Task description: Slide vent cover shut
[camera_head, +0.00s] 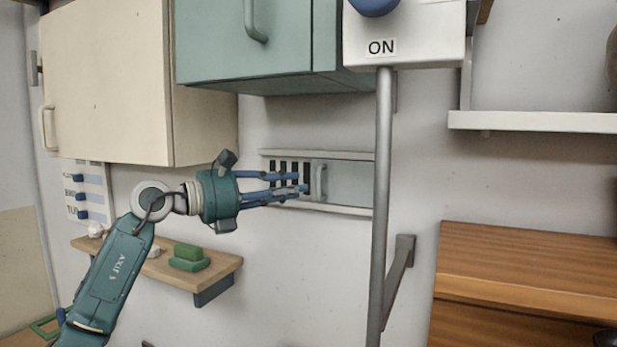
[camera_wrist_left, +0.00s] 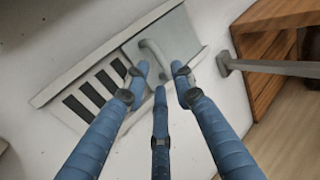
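The vent (camera_head: 280,170) is set in the wall, with its dark slots showing on the left. Its grey-green sliding cover (camera_head: 350,184) sits over the right part and has an upright handle (camera_head: 319,182) near its left edge. My left gripper (camera_head: 301,182) reaches in from the left, fingers apart, tips in front of the slots just left of the handle. In the left wrist view, the handle (camera_wrist_left: 155,55) shows just beyond the fingertips of the left gripper (camera_wrist_left: 160,76); I cannot tell whether they touch. My right gripper is out of view.
A grey post (camera_head: 382,180) under the ON box (camera_head: 405,35) stands right of the vent. A teal cabinet (camera_head: 245,60) and a cream cabinet (camera_head: 105,85) hang above. A small shelf (camera_head: 215,275) with green blocks (camera_head: 188,257) is below; a wooden unit (camera_head: 525,270) is at right.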

